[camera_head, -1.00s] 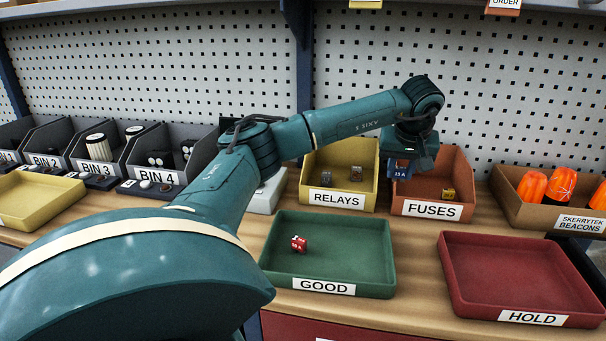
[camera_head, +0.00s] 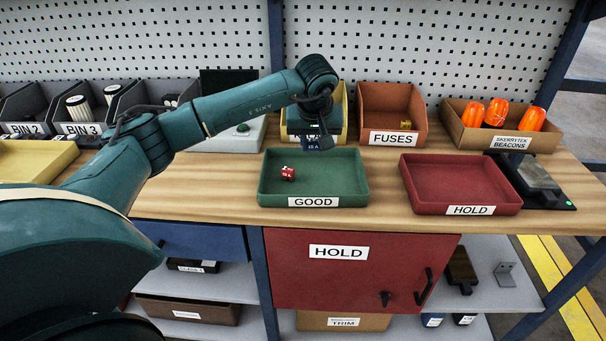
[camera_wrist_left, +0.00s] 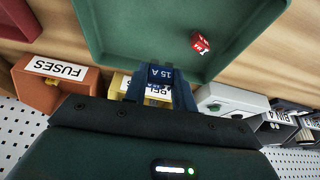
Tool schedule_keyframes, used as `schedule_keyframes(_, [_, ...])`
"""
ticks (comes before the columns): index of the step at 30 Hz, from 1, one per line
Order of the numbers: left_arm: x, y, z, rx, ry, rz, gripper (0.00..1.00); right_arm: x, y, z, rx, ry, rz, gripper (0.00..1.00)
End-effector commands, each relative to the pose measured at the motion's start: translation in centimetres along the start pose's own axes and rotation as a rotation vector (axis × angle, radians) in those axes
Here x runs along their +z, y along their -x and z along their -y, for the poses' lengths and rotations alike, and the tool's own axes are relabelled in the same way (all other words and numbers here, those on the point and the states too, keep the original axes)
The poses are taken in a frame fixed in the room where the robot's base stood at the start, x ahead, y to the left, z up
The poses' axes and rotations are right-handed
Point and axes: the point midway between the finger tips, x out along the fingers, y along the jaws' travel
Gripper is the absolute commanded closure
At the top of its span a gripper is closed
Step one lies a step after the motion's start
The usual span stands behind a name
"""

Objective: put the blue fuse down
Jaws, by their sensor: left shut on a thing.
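The blue fuse (camera_head: 313,143), marked 15 A, is held by my left gripper (camera_head: 318,134) at the back edge of the green GOOD tray (camera_head: 352,186), in front of the yellow relays bin. In the left wrist view the blue fuse (camera_wrist_left: 160,76) sits between the two fingers of my left gripper (camera_wrist_left: 158,84), with the green tray (camera_wrist_left: 130,35) beyond it. A red fuse (camera_head: 288,174) lies in the left part of the green tray. The orange FUSES bin (camera_head: 393,101) stands to the right, with a yellow fuse (camera_head: 405,124) inside. My right gripper is out of view.
The red HOLD tray (camera_head: 460,184) stands right of the green tray, with bare wood (camera_head: 385,175) between them. My arm partly hides the yellow relays bin (camera_head: 342,110). Orange beacons (camera_head: 497,113) fill a box at the back right.

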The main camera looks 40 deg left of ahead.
Motion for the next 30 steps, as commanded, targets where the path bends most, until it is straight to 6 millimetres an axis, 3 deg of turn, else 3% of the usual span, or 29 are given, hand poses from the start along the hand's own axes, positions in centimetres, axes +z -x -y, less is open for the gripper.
schedule_keyframes(4, [1.2, -2.6, 0.1, -0.003, 0.0, 0.003, 0.95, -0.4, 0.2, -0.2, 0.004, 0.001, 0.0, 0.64])
schedule_keyframes(18, [3.0, -7.2, 0.1, -0.003, 0.0, 0.002, 0.95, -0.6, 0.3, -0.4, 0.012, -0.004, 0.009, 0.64])
schedule_keyframes(29, [3.2, -7.8, 0.1, -0.001, 0.001, 0.0, 0.95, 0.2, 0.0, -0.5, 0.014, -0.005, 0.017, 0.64])
schedule_keyframes(30, [3.1, -7.6, 0.1, -0.001, 0.001, 0.0, 0.71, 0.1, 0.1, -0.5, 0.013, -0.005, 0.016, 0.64])
